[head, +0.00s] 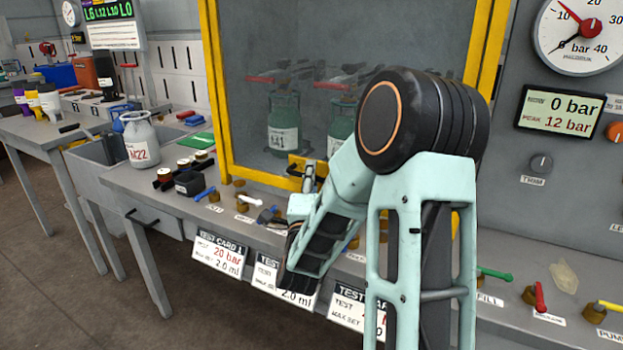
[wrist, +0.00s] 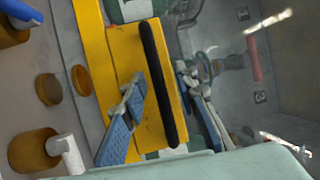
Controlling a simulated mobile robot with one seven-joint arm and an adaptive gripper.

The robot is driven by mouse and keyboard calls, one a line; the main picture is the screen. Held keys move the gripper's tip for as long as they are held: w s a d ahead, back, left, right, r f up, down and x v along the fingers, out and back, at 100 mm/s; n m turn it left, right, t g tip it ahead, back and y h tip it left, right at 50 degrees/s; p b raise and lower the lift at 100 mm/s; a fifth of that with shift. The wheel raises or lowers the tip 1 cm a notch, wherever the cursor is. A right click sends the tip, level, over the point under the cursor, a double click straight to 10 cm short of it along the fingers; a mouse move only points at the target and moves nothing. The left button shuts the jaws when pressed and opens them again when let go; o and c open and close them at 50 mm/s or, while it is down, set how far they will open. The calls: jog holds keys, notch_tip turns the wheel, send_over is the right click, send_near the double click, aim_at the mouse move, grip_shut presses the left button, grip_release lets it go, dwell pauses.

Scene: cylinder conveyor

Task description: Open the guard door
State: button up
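The guard door (head: 216,95) has a yellow frame and a clear pane, and it looks shut. Its black bar handle (wrist: 158,85) sits on a yellow plate in the wrist view. In the head view the handle area (head: 296,166) is at the door's lower edge, partly hidden by my arm. My gripper (wrist: 163,78) is open, with one blue-padded finger on each side of the handle. The bar lies between the fingers with gaps visible; I cannot tell whether either touches it. In the head view my gripper (head: 308,178) is small and partly hidden.
Green cylinders (head: 284,124) stand behind the pane. Valves with coloured levers, including a white one (head: 249,202), line the bench front. A grey cylinder (head: 140,140) stands at the left. A gauge panel (head: 566,110) is at the right.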

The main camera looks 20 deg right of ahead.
grip_shut()
dwell(0.3)
jog(key=shift+r, duration=0.1)
